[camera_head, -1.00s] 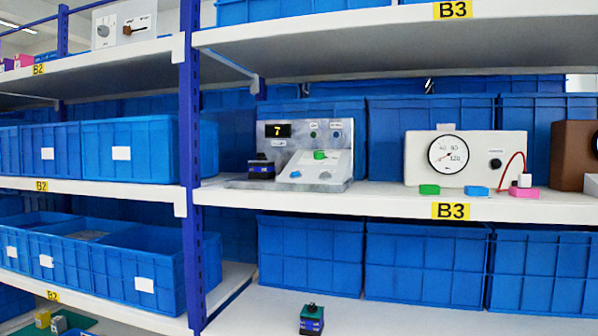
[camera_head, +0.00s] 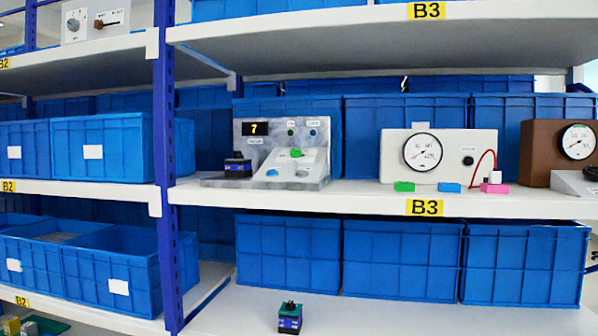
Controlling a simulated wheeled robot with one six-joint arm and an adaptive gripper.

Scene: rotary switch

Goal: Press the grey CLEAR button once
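A grey marbled device (camera_head: 325,150) stands on the middle shelf at the B3 sign in the head view. Its dark display (camera_head: 255,128) shows an orange 7. On its sloped front panel are a green knob (camera_head: 297,153), a blue button (camera_head: 272,172) and a small grey button (camera_head: 302,172). The grey button's label is too small to read. My gripper is not in view.
A dark blue-and-black block (camera_head: 238,166) stands at the device's left. A white gauge box (camera_head: 455,150) and small coloured blocks are to its right. A blue rack post (camera_head: 165,150) is to the left. Another block (camera_head: 290,318) sits on the shelf below.

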